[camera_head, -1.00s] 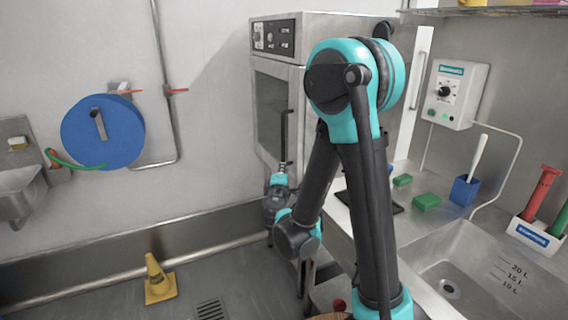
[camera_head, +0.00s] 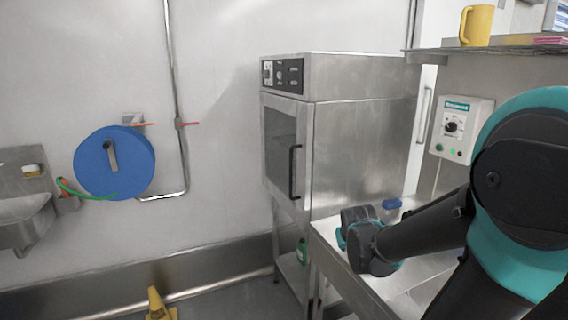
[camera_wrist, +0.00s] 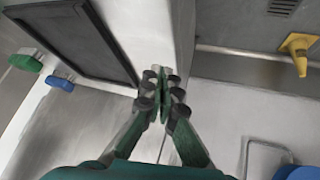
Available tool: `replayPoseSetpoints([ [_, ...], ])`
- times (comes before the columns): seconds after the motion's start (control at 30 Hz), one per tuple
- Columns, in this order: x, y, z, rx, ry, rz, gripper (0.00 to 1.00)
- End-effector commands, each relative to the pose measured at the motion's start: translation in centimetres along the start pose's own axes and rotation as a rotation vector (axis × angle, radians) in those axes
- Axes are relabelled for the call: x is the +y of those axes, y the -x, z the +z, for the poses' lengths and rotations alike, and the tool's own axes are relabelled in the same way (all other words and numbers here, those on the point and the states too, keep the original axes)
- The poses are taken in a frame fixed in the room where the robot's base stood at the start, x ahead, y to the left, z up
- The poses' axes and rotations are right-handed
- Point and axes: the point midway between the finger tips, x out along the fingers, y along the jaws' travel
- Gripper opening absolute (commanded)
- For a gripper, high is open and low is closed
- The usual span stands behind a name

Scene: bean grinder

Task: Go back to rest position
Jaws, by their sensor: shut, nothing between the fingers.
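In the wrist view my gripper (camera_wrist: 161,92) is shut, its fingers together with nothing between them. In the head view my bent arm comes in from the right, and its dark and teal forearm reaches left over the steel counter (camera_head: 325,232). I cannot make out the fingertips there.
A steel oven (camera_head: 360,130) with a handled door stands behind the forearm. A blue hose reel (camera_head: 135,175) is on the wall. A yellow cone (camera_head: 158,304) stands on the floor. A shelf with a yellow mug (camera_head: 480,25) is at upper right, above a control box (camera_head: 455,130).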

Motion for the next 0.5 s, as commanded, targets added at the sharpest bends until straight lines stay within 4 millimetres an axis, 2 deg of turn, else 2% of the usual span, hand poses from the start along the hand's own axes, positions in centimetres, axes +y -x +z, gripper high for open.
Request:
replayPoseSetpoints([
  [0.17, -0.7, 1.6, 1.6, -0.037, -0.158, -0.103, 0.00],
  [0.3, -1.5, 2.0, 6.6, -0.122, -0.142, -0.106, 0.00],
  [0.5, -2.3, 2.8, 12.7, -0.228, -0.137, -0.114, 0.00],
])
